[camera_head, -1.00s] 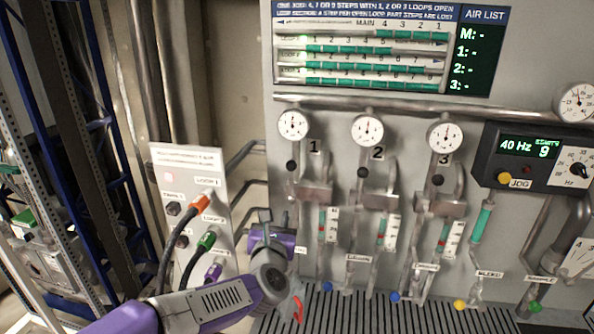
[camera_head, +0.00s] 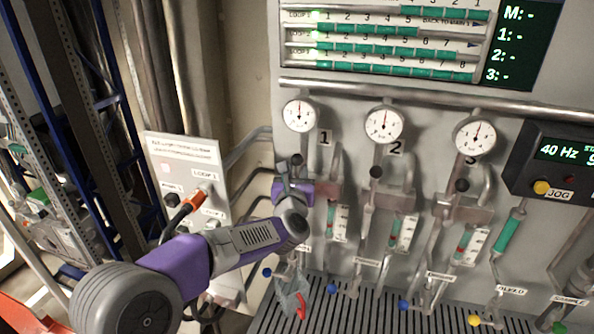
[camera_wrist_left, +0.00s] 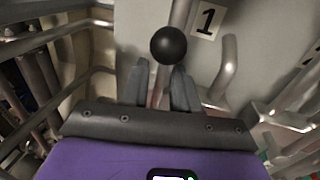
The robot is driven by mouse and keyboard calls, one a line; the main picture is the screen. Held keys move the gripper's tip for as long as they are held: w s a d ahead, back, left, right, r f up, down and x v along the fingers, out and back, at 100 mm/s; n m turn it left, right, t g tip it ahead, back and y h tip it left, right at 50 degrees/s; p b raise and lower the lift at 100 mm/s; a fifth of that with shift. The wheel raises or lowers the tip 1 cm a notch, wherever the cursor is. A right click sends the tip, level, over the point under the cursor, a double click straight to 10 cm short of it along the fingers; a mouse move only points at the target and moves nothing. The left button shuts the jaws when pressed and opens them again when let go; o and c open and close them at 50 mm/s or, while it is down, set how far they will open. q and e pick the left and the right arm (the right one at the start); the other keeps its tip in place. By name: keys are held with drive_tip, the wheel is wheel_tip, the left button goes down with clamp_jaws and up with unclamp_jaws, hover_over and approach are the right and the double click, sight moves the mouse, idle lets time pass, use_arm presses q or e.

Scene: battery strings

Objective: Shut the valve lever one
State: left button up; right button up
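Valve lever one, with its black ball knob (camera_head: 297,159), stands on the pipe under the gauge beside the number 1. My left gripper (camera_head: 288,172) is at this lever, just below the knob. In the left wrist view the black knob (camera_wrist_left: 168,45) shows just beyond the fingertips. The fingers of my left gripper (camera_wrist_left: 160,76) stand apart on either side of the lever's stem; I cannot tell whether they touch it. My right gripper is in neither view.
Levers two (camera_head: 376,172) and three (camera_head: 462,185) stand to the right on similar pipes. A socket panel (camera_head: 180,150) with an orange plug (camera_head: 190,205) is at the left. Pipes run close around lever one. A slatted grate (camera_head: 350,312) lies below.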

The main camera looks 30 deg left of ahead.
use_arm(q)
drive_tip(key=shift+w, duration=0.15)
clamp_jaws()
drive_tip(key=shift+f, duration=0.1)
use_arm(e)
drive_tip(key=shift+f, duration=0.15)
